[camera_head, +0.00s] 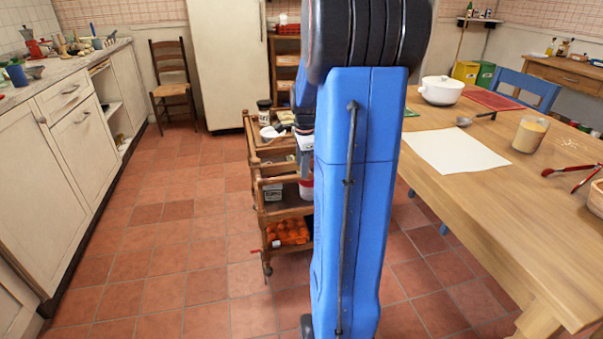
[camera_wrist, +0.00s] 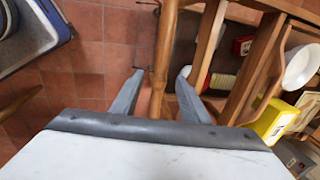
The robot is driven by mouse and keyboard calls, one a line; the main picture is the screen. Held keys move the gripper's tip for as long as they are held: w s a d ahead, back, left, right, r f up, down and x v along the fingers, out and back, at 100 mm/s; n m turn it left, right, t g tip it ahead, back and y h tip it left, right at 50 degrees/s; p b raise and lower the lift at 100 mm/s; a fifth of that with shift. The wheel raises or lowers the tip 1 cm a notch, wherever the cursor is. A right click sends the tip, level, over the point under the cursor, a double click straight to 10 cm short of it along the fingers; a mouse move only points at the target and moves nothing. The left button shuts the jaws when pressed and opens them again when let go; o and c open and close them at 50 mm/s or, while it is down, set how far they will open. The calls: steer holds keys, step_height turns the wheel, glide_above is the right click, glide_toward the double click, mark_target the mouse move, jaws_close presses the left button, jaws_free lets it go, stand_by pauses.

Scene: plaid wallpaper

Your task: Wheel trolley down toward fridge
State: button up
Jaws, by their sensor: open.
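The wooden trolley (camera_head: 256,165) stands on the tiled floor left of the table, partly hidden behind my blue arm. It carries a dark-lidded jar (camera_head: 264,113) on top and orange items (camera_head: 288,232) on its lowest shelf. The pale fridge (camera_head: 228,60) stands beyond it against the back wall. In the wrist view, my gripper (camera_wrist: 157,88) is open, its two fingers apart. A wooden post of the trolley (camera_wrist: 163,62) shows between the fingers. I cannot tell whether either finger touches it. My arm mostly hides the gripper in the head view.
A wooden chair (camera_head: 172,85) stands left of the fridge. White cabinets (camera_head: 88,146) line the left side, with open tiled floor (camera_head: 170,240) between them and the trolley. A large wooden table (camera_head: 500,185) fills the right. Shelving (camera_head: 285,62) stands behind the trolley.

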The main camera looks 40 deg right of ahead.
steer(key=shift+w+d+f, duration=0.1)
steer(key=shift+w+f, duration=0.05)
steer(key=shift+f, duration=0.8)
steer(key=shift+w+d+f, duration=0.1)
steer(key=shift+w+f, duration=0.05)
steer(key=shift+f, duration=0.75)
